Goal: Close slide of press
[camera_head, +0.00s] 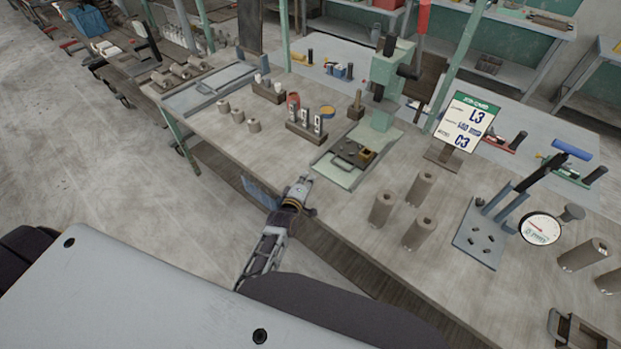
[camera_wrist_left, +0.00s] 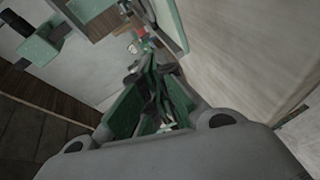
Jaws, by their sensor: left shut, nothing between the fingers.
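The green press (camera_head: 384,92) stands on the workbench in the head view, with a dark lever handle and a red part at its top. Its slide (camera_head: 343,174), a pale green plate with dark parts and a small tan block on it, sticks out from the press toward the bench's front edge. My left gripper (camera_head: 304,181) is shut and empty, near that edge, just short of the slide and apart from it as far as I can tell. Its fingers also show in the left wrist view (camera_wrist_left: 155,85). My right gripper is not in view.
Several grey-brown cylinders (camera_head: 383,207) stand right of the slide. A job card (camera_head: 467,122) stands behind them. A dial gauge (camera_head: 540,229) and lever tool are farther right. Wooden blocks with tools (camera_head: 306,132) lie left of the slide. Bare bench lies between slide and cylinders.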

